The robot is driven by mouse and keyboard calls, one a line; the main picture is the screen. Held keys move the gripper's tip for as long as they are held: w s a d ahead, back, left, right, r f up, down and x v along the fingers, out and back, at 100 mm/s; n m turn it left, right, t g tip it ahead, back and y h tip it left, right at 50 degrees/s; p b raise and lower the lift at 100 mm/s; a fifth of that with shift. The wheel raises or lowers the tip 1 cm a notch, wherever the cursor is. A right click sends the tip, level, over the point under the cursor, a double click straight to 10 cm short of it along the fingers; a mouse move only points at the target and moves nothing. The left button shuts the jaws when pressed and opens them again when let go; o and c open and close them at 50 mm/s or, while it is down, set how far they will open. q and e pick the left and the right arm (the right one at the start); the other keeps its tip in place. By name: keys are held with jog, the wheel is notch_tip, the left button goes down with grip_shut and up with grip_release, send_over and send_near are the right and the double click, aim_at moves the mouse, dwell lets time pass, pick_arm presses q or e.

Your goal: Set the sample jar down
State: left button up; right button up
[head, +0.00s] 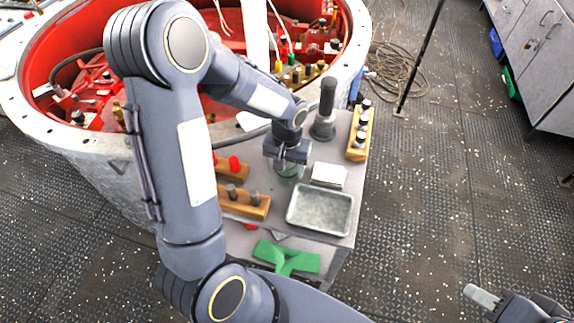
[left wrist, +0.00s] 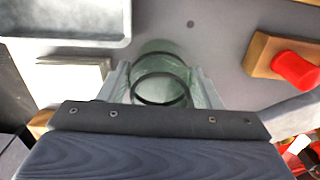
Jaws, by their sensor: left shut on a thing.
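The sample jar (head: 290,172) is a greenish clear glass cylinder on or just above the grey bench top (head: 325,245). I cannot tell whether its base touches. My left gripper (head: 288,160) is shut on it from above. In the left wrist view the jar (left wrist: 162,78) shows dark rings between the two fingers of the left gripper (left wrist: 162,85). My right gripper (head: 488,298) is at the lower right, away from the bench, with only part of it in view.
A metal tray (head: 320,210) and a white block (head: 329,175) lie close to the jar. Wooden racks with knobs (head: 245,202) stand left, another (head: 359,135) right. A dark cylinder on a base (head: 325,110) stands behind. A red-lined round vessel (head: 75,140) borders the bench.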

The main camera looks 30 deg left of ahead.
pick_arm(q)
jog(key=shift+f, duration=0.1)
jog(key=shift+f, duration=0.15)
jog(key=o, duration=1.1)
jog(key=shift+c, duration=0.2)
